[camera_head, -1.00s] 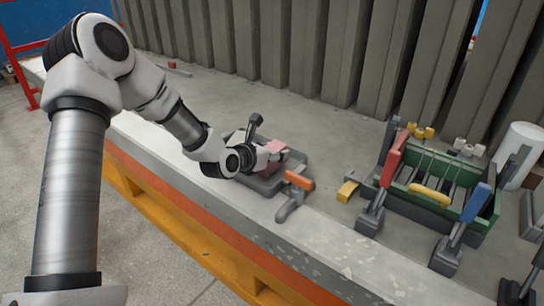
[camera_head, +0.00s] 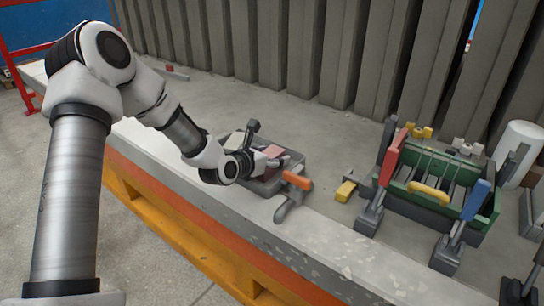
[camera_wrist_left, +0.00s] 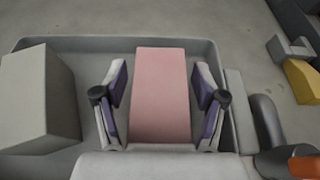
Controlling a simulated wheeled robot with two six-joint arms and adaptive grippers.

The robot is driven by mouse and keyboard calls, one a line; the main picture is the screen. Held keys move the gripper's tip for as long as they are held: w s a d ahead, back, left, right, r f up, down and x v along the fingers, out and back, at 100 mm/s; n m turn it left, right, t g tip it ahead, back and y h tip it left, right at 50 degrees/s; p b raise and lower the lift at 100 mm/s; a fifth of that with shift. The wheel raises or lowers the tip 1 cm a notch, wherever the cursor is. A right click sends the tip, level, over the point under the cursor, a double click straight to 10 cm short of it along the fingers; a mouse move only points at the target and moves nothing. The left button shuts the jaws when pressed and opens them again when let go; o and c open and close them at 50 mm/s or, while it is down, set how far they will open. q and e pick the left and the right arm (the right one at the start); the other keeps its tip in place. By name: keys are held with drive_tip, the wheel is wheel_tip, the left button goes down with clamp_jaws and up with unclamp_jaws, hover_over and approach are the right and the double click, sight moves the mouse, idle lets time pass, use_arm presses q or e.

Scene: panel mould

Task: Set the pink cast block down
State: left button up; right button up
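The pink cast block (camera_head: 273,151) is in the shallow grey tray (camera_head: 292,162) on the concrete ledge. In the left wrist view the pink block (camera_wrist_left: 161,95) lies lengthwise between the fingers of my left gripper (camera_wrist_left: 161,95). The fingers, with purple pads, stand apart on both sides of the block, and a narrow gap shows along each side. The block's underside is hidden, so I cannot see its contact with the tray floor. In the head view my left gripper (camera_head: 268,160) is low over the tray. My right gripper is not in view.
A grey block (camera_wrist_left: 38,100) stands in the tray left of the pink block. An orange-handled tool (camera_head: 293,190) lies close to the tray's right side. A green toolbox (camera_head: 440,200) and upright clamps are further right. Grey panels (camera_head: 300,50) stand behind.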

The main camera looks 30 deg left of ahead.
use_arm(q)
drive_tip(key=shift+s+d+f, duration=0.15)
drive_tip(key=shift+s+f, duration=0.2)
drive_tip(key=shift+f, duration=0.35)
drive_tip(key=shift+r+p, duration=0.5)
drive_tip(key=shift+p, duration=0.15)
drive_tip(key=shift+s+r+p, duration=0.2)
drive_tip(key=shift+r+p, duration=0.05)
drive_tip(key=shift+p, duration=0.05)
drive_tip(key=p+v, duration=0.1)
drive_tip(key=v, duration=0.4)
drive_tip(key=r+p+v, duration=0.1)
drive_tip(key=p+v, duration=0.1)
drive_tip(key=v, duration=0.2)
drive_tip(key=shift+s+a+r, duration=0.15)
drive_tip(key=shift+a, duration=0.1)
drive_tip(key=shift+s+r+p, duration=0.1)
drive_tip(key=shift+s+p, duration=0.2)
drive_tip(key=shift+s, duration=0.4)
